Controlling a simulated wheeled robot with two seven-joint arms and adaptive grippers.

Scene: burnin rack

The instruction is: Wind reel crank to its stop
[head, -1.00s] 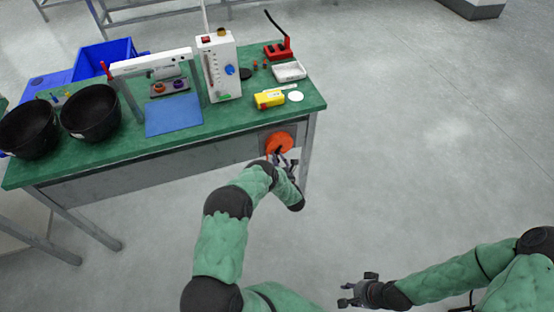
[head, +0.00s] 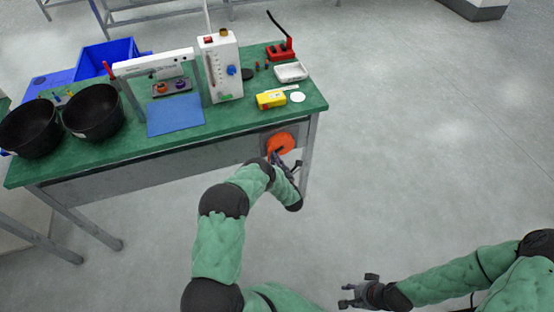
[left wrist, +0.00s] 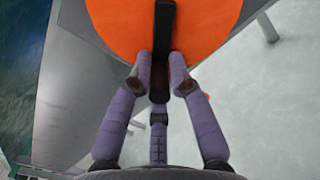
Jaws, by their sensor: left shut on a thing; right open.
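The orange reel (head: 283,142) is mounted on the front of the bench below its right end. It also fills the top of the left wrist view (left wrist: 115,25). A dark crank arm (left wrist: 165,25) lies across the reel face, with its handle (left wrist: 160,85) toward my fingers. My left gripper (head: 276,157) is at the reel, its fingers (left wrist: 161,75) closed around the crank handle. In the head view the handle is mostly hidden by my gripper. My right gripper (head: 358,291) is open and empty, low in the head view, well away from the bench.
The green bench top (head: 110,155) holds two black bowls (head: 92,112), a blue mat (head: 175,115), a white box device (head: 222,68) and a yellow item (head: 270,100). A bench leg (head: 309,155) stands just right of the reel. Floor to the right is clear.

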